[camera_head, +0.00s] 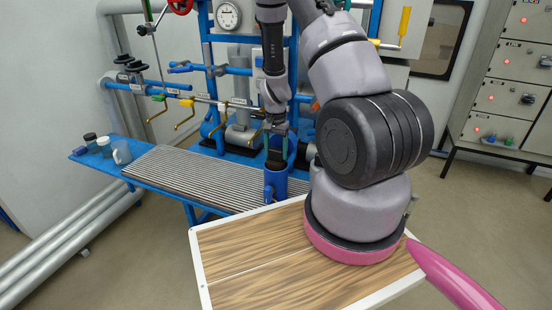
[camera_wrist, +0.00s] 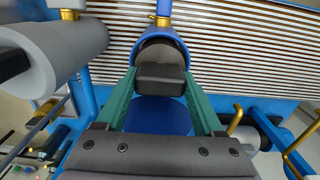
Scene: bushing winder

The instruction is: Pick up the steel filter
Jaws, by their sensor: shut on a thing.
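My gripper (camera_head: 277,158) points down at the blue cylindrical housing (camera_head: 275,186) beside the slatted bench top. In the wrist view its green fingers (camera_wrist: 160,84) close around a dark grey block-like piece (camera_wrist: 160,72) at the mouth of the blue housing (camera_wrist: 133,60). This piece appears to be the top of the steel filter. The rest of the filter is hidden, and I cannot tell how deep it sits in the housing.
The blue bench (camera_head: 160,178) has a slatted grey top. A white mug (camera_head: 121,152) and small jars (camera_head: 104,146) stand at its left end. Pipes with yellow-handled valves (camera_head: 186,114) run behind. A wood-topped table (camera_head: 240,250) is in front.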

